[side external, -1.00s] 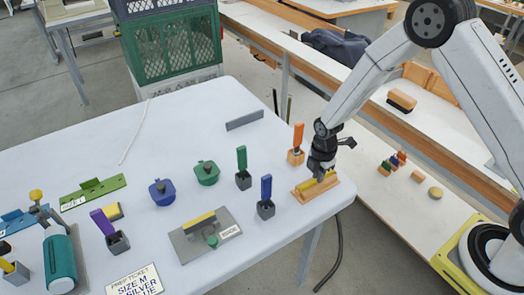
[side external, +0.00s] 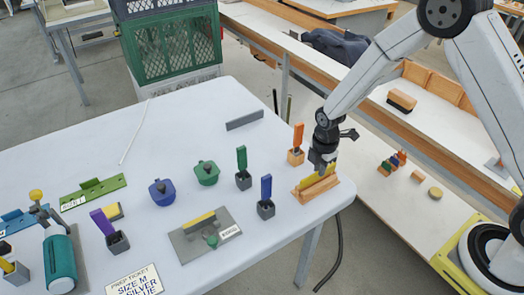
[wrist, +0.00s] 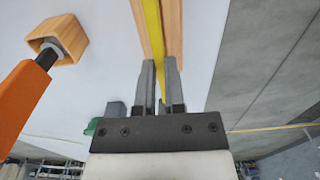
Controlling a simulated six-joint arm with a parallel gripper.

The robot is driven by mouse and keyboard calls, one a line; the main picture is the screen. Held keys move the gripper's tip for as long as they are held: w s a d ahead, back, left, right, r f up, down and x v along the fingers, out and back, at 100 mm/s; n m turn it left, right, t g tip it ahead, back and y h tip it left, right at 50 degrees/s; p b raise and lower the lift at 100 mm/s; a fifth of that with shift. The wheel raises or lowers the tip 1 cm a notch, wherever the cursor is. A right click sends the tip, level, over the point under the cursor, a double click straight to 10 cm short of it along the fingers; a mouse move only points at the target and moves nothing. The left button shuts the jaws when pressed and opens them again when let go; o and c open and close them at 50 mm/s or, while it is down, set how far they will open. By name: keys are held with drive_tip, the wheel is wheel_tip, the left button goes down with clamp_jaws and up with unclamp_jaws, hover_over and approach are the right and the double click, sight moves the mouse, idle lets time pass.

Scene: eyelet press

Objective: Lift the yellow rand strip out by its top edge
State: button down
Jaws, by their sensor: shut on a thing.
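The yellow rand strip (side external: 332,171) stands on edge at the light wooden slotted block (side external: 325,189) near the table's right corner. My gripper (side external: 322,167) is above the block, shut on the strip's top edge. In the wrist view the strip (wrist: 152,22) runs between the two grey fingers of my gripper (wrist: 158,68), with the wooden block (wrist: 172,25) on both sides below. The strip stands higher than the block's top; whether its lower edge is clear of the slot I cannot tell.
An orange tool in a wooden holder (side external: 295,157) stands close behind the block. It looms at left in the wrist view (wrist: 72,38). A blue tool in a grey holder (side external: 266,209) stands to the left. The table's edge is close on the right.

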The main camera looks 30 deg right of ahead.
drive_tip(key=shift+r, duration=0.6)
drive_tip(key=shift+r, duration=0.35)
drive_tip(key=shift+r, duration=0.3)
